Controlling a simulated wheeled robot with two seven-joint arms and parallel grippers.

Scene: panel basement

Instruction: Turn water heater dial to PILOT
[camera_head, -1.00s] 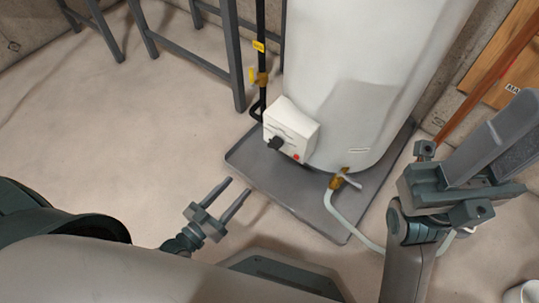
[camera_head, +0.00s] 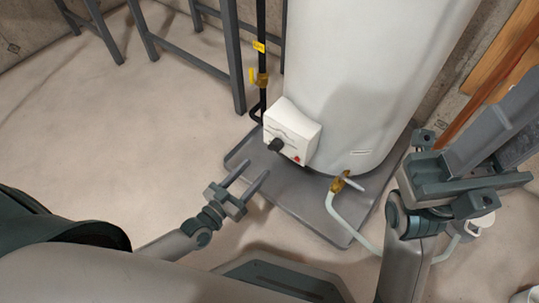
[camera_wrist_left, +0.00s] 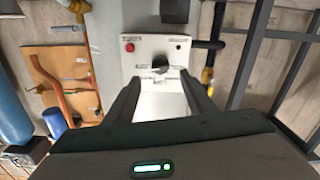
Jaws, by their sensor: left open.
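The white water heater (camera_head: 365,70) stands on a grey tray (camera_head: 290,205). A white control box (camera_head: 291,131) is on its lower front, with a black dial (camera_head: 276,145) and a red button (camera_head: 295,158). In the left wrist view the dial (camera_wrist_left: 160,64) is ahead of the fingertips; the lettering around it is too small to read. My left gripper (camera_head: 252,174) is open and empty, below and just short of the box, fingers apart from the dial. My right gripper (camera_head: 480,150) is large at the right; its two fingers appear apart, with nothing visible between them.
A black pipe with a yellow valve (camera_head: 260,79) runs left of the heater. A brass drain valve (camera_head: 339,184) and pale hose (camera_head: 345,222) are at its base. A grey metal frame (camera_head: 236,60) stands behind left. The floor at left is clear.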

